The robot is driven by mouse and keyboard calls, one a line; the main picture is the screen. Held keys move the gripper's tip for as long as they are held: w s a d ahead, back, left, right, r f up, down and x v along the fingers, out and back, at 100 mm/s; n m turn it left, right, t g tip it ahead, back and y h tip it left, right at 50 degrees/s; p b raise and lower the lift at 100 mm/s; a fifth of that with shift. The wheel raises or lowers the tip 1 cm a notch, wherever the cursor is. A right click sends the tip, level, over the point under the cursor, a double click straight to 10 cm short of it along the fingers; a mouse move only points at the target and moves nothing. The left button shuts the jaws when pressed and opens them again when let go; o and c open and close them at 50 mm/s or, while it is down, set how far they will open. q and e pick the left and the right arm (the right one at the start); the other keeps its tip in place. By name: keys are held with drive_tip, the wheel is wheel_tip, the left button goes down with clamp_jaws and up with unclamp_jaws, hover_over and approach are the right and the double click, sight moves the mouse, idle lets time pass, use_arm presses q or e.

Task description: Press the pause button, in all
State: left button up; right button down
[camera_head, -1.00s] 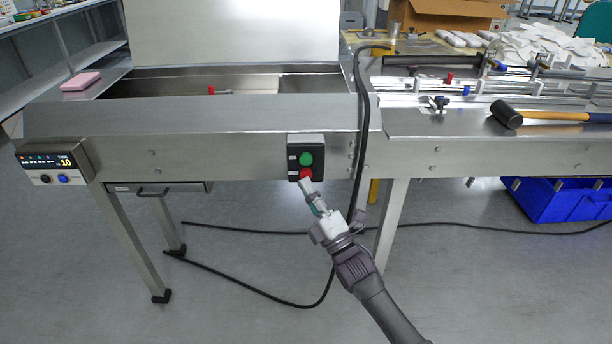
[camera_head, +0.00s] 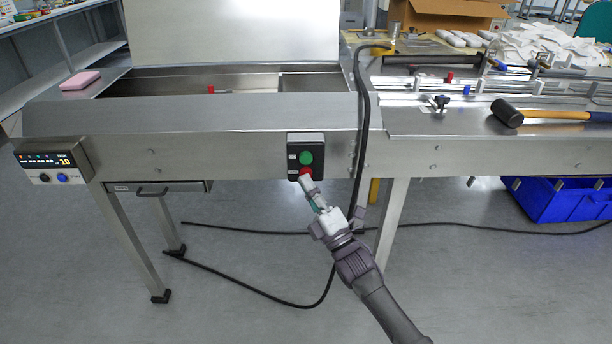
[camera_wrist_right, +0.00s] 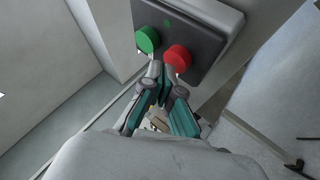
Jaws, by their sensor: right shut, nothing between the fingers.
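A dark control box (camera_head: 293,162) sits on the front of the steel machine, with a green button (camera_head: 306,158) above a red button (camera_head: 306,171). My right gripper (camera_head: 307,183) is shut and empty, its fingertips at the lower edge of the red button. In the right wrist view, the red button (camera_wrist_right: 178,58) is just beyond the closed fingertips (camera_wrist_right: 161,72), and the green button (camera_wrist_right: 147,40) is to its left. I cannot tell whether the tips touch the red button. No label reading pause is legible. My left gripper is not in view.
A small panel (camera_head: 53,161) with a lit display and two knobs is at the machine's left end. A black cable (camera_head: 364,120) hangs just right of the control box. A mallet (camera_head: 507,114) lies on the right-hand surface. A blue crate (camera_head: 560,203) stands on the floor.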

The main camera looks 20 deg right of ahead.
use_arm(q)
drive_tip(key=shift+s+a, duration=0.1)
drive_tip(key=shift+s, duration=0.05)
use_arm(e)
drive_tip(key=shift+w, duration=0.1)
idle(0.3)
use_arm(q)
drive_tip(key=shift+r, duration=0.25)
use_arm(e)
drive_tip(key=shift+w, duration=0.1)
